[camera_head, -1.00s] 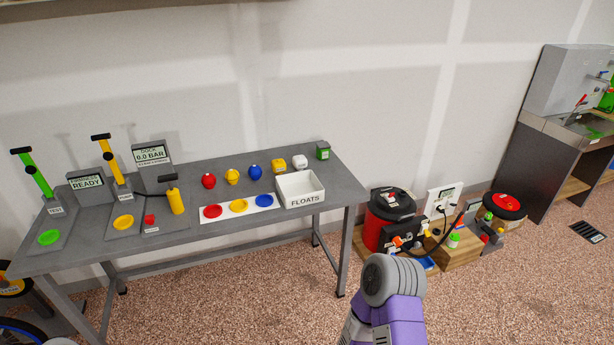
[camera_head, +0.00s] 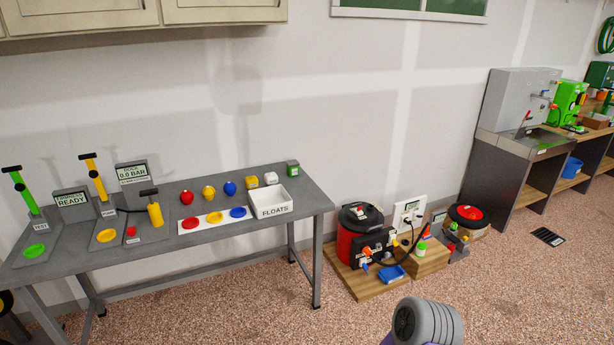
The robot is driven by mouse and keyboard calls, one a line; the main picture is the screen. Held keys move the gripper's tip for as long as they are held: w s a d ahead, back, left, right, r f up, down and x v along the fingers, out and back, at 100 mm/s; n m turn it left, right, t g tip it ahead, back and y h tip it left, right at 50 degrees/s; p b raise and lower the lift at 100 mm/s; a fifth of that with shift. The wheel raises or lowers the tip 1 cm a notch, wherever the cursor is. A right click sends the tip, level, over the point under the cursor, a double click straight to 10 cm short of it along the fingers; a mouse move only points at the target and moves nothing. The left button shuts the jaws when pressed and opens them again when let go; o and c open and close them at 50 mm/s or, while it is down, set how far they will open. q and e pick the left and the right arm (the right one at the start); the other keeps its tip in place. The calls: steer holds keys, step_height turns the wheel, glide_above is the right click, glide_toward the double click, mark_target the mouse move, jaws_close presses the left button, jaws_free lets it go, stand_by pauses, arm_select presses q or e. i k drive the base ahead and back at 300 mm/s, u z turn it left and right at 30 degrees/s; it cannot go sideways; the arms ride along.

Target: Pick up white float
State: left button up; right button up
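A small white block (camera_head: 271,178), which looks like the white float, sits at the back right of the grey steel table (camera_head: 130,280). It is between a yellow block (camera_head: 252,182) and a green block (camera_head: 293,169). An open white box (camera_head: 272,205) labelled FLOATS stands just in front of it. Neither gripper is in view. Only a grey, rounded part of one of my arms shows at the bottom right, well away from the white block.
Red, yellow and blue knobs and matching discs sit left of the box. Pumps (camera_head: 95,175) stand at the table's left. A red tank (camera_head: 360,228) and wooden boards are on the floor to the right. Open floor lies in front. Cabinets (camera_head: 140,12) hang above.

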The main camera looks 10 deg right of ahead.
mark_target(271, 178)
steer(key=z, duration=0.55)
steer(key=i, duration=0.8)
steer(key=z, duration=0.15)
